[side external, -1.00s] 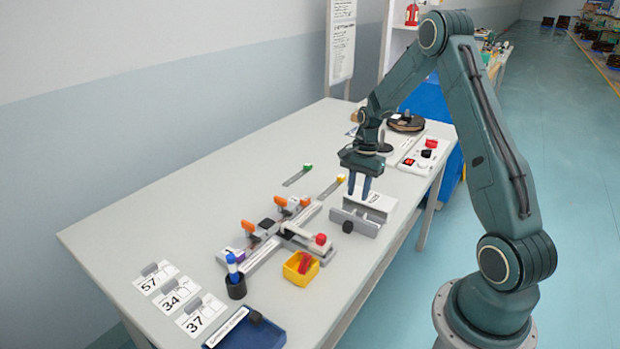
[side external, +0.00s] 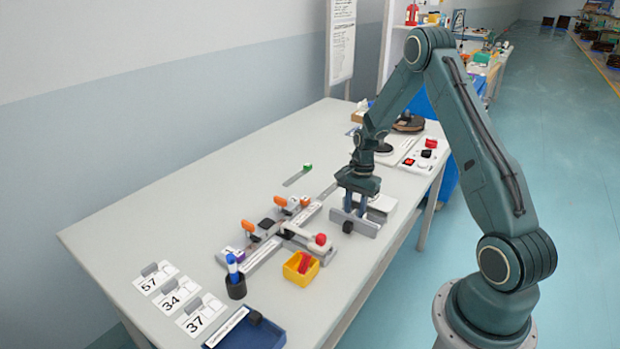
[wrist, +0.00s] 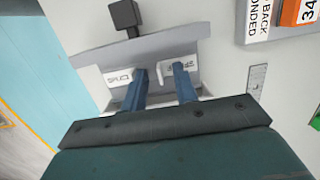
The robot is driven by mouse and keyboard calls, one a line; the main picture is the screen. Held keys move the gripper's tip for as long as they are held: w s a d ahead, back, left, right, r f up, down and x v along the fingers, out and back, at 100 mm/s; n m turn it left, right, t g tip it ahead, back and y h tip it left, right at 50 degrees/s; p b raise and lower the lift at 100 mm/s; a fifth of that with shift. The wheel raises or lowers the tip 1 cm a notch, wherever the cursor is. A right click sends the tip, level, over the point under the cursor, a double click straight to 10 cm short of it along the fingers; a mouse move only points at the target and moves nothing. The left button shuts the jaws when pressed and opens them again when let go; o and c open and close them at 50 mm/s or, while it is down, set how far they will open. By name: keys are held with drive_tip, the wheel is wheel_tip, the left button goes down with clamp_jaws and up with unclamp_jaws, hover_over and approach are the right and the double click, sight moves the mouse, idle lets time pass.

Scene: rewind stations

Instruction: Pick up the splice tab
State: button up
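My gripper (side external: 355,210) is down at the grey dispenser block (side external: 362,227) with the black knob, near the table's right edge. In the wrist view, my gripper (wrist: 160,72) has its two blue fingers apart over the dispenser (wrist: 180,45), which carries printed white labels. A small white upright piece, seemingly the splice tab (wrist: 162,71), shows between the fingertips. A gap appears to remain on its sides; I cannot tell whether either finger touches it. In the side view the tab is hidden by the gripper.
Left of the dispenser is a splicing rail with orange clamps (side external: 281,202) and a red-knobbed lever (side external: 320,239). A yellow bin (side external: 301,268), a pen cup (side external: 236,286) and a blue tray (side external: 250,333) stand nearer. A control box (side external: 419,158) sits behind. The table's left part is mostly clear.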

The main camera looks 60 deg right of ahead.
idle(0.4)
clamp_jaws()
drive_tip(key=shift+r, duration=0.15)
wheel_tip(320, 180, up, 20)
idle(0.8)
drive_tip(key=shift+w+f, duration=0.1)
drive_tip(key=shift+f, duration=0.1)
idle(0.4)
